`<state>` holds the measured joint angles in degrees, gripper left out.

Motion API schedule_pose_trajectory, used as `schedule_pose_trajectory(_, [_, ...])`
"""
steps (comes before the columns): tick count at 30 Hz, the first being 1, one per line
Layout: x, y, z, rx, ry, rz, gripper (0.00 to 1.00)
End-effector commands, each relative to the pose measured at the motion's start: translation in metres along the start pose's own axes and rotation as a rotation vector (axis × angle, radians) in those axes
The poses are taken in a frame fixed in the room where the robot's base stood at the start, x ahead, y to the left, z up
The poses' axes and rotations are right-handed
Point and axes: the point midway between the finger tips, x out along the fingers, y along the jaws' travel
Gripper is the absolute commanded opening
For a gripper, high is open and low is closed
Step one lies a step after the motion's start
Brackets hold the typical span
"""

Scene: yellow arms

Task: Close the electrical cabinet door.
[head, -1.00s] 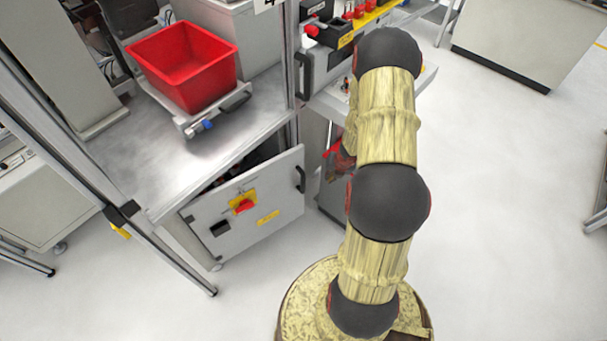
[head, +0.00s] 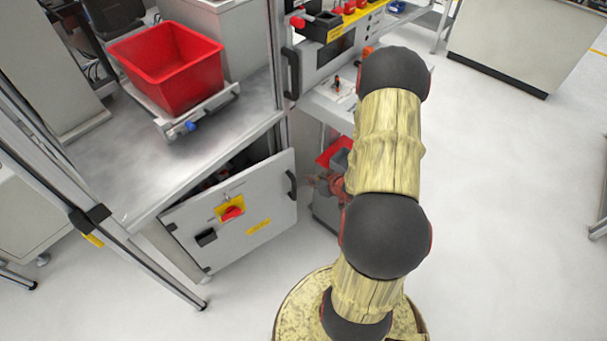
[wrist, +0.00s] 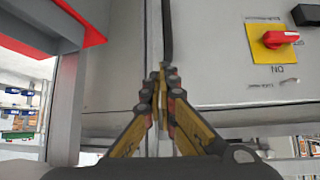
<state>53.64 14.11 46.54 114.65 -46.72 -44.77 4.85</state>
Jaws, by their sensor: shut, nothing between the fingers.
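The electrical cabinet door (head: 240,215) is a light grey panel below the metal worktop, with a red switch on a yellow plate (head: 231,210) and a dark handle (head: 291,186) near its right edge. It stands ajar, with a dark gap along its top. The door (wrist: 215,70) fills the right side there.
A red bin (head: 170,68) sits on the worktop (head: 125,180) above the door. A frame post (head: 150,262) stands at the front left. A grey unit with a red top (head: 333,152) is right of the door. Floor in front is clear.

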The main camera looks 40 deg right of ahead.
Motion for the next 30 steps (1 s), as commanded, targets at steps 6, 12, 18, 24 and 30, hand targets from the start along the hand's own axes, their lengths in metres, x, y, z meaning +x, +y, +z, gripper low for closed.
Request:
schedule_pose_trajectory(6, [0.038,-0.001,0.003,-0.004,-0.001,-0.003,0.00])
schedule_pose_trajectory(12, [0.079,-0.001,0.003,-0.005,-0.001,-0.002,0.00])
schedule_pose_trajectory(18, [0.108,-0.001,-0.010,-0.007,0.002,-0.001,0.00])
schedule_pose_trajectory(24, [0.121,-0.001,-0.022,-0.005,-0.001,-0.001,0.00])
schedule_pose_trajectory(30, [0.124,0.000,-0.026,-0.005,-0.002,0.000,0.00])
